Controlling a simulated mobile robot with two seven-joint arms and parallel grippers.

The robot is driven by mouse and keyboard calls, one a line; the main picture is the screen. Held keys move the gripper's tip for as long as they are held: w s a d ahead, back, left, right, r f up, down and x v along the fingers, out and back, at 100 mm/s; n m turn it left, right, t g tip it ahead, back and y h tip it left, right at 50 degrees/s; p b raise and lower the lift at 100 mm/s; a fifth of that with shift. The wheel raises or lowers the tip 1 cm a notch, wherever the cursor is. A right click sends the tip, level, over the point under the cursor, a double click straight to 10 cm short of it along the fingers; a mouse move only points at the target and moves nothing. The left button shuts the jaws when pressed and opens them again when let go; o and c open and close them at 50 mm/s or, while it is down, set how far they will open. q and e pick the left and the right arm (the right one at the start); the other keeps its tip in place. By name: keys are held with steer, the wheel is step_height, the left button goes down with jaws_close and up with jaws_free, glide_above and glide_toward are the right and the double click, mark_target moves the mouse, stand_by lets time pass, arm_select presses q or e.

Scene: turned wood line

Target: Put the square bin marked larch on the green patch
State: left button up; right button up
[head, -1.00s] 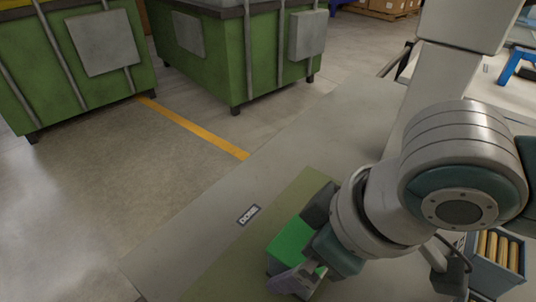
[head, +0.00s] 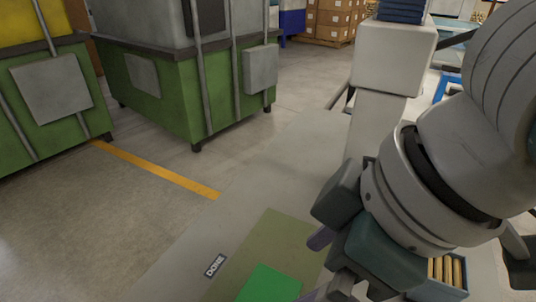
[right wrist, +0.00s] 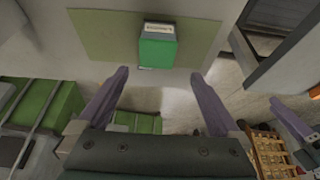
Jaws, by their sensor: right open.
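The square bin, with a bright green top, stands upright on the flat olive-green patch (head: 272,237) in the head view. Its green top shows at the bottom edge (head: 268,284). In the right wrist view the bin (right wrist: 157,52) rests on the olive patch (right wrist: 105,38), with a white label on its far edge, too small to read. My right gripper (right wrist: 159,74) is open and empty, its two purple fingers apart and clear of the bin. In the head view its wrist and jaws partly hide the patch's right side. My left gripper does not show in the head view.
A DONE label (head: 215,265) lies at the patch's left edge. A crate of wooden rods (head: 446,272) stands to the right, partly behind my arm. A pale post (head: 385,100) rises behind. Green machine bases (head: 160,95) stand beyond the yellow floor line (head: 160,172).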

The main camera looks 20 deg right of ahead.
steer(key=s+d+f+m+h, duration=0.2)
steer(key=s+d+m, duration=0.3)
steer(key=s, duration=0.3)
steer(key=shift+s+d+f+m+h, duration=0.3)
steer(key=shift+s+d+f+h, duration=0.1)
steer(key=shift+d+f, duration=0.35)
